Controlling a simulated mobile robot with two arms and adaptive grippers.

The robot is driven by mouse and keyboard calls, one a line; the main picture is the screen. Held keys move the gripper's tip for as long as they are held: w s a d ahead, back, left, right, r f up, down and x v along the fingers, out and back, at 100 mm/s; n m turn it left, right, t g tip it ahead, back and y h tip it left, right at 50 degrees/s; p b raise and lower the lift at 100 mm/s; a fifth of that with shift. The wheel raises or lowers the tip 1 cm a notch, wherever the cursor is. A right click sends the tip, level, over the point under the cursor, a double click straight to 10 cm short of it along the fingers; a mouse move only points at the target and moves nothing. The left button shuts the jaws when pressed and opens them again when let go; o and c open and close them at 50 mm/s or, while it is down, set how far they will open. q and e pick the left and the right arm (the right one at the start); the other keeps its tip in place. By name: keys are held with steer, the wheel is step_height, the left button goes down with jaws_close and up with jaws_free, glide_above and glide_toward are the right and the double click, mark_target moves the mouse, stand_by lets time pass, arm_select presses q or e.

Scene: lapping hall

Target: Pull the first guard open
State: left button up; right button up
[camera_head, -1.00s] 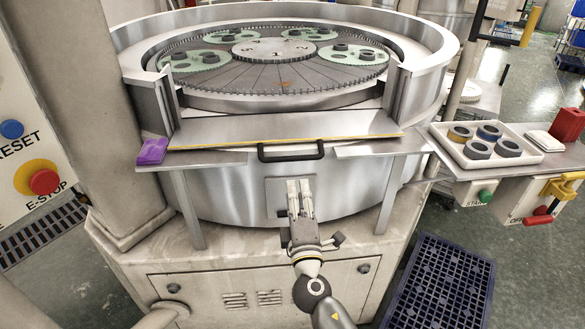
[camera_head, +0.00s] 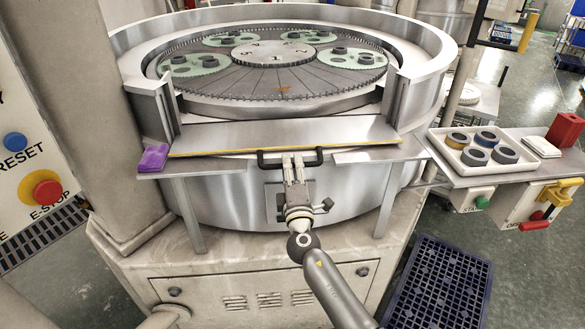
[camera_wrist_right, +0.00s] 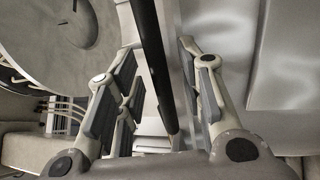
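The guard (camera_head: 285,136) is a flat metal panel with a yellow front edge, lying at the front of the round lapping machine. Its black bar handle (camera_head: 268,164) sticks out below that edge. My right gripper (camera_head: 293,160) is at the middle of the handle, fingers pointing up at it. In the right wrist view the black handle bar (camera_wrist_right: 151,50) runs between the two spread fingers of my right gripper (camera_wrist_right: 160,90), with gaps on both sides. My left gripper is not in view.
The lapping plate (camera_head: 270,85) with green carriers lies behind the guard. A purple cloth (camera_head: 153,158) lies left of it. A white tray (camera_head: 450,146) of rings and a red block (camera_head: 565,130) stand on the right shelf. An E-stop panel (camera_head: 25,165) is at left.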

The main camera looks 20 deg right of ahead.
jaws_close()
steer(key=r+p, duration=0.4)
steer(key=r, duration=0.3)
steer(key=shift+w+r, duration=0.1)
steer(key=shift+w, duration=0.1)
steer(key=shift+w+r, duration=0.15)
steer(key=shift+r, duration=0.4)
steer(key=shift+f, duration=0.1)
